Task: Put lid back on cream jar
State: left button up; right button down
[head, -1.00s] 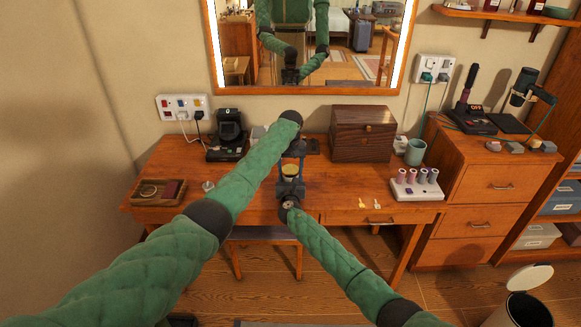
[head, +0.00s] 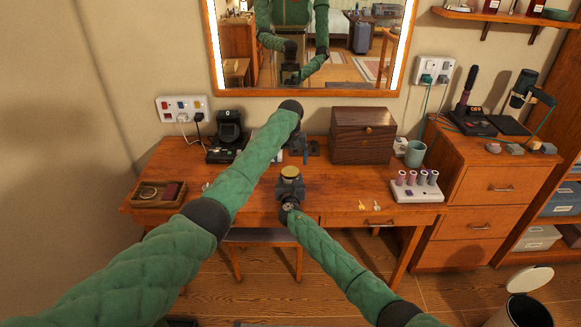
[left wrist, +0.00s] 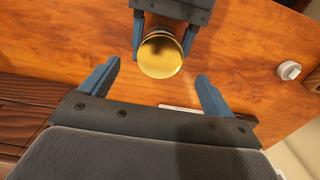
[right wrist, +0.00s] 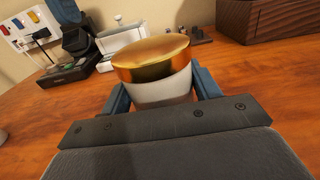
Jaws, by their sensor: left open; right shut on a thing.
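The cream jar shows in the right wrist view as a white body (right wrist: 158,93) with a gold lid (right wrist: 152,56) on top. The lid covers the jar's mouth; I cannot tell how tightly it sits. My right gripper (head: 290,182) is shut on the jar's body and holds it upright at the desk's front. In the head view the gold lid (head: 290,172) tops the jar. My left gripper (head: 299,152) is open and empty, apart from the jar, behind it. In the left wrist view the gold lid (left wrist: 160,56) shows beyond its spread fingers (left wrist: 158,76).
The wooden desk (head: 330,185) has a dark wooden box (head: 362,135) at the back right and a white rack of rollers (head: 416,190) at right. A tray (head: 160,193) lies at left. A mirror (head: 345,60) hangs behind.

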pick_arm(q)
notch_tip(320, 180, up, 7)
jog(key=shift+r, duration=0.2)
dwell(0.3)
pick_arm(e)
jog(key=shift+c, duration=1.4)
grip_release()
pick_arm(q)
jog(key=shift+f+b, duration=0.5)
jog(key=shift+f, duration=0.05)
pick_arm(e)
jog(key=shift+s, duration=3.9)
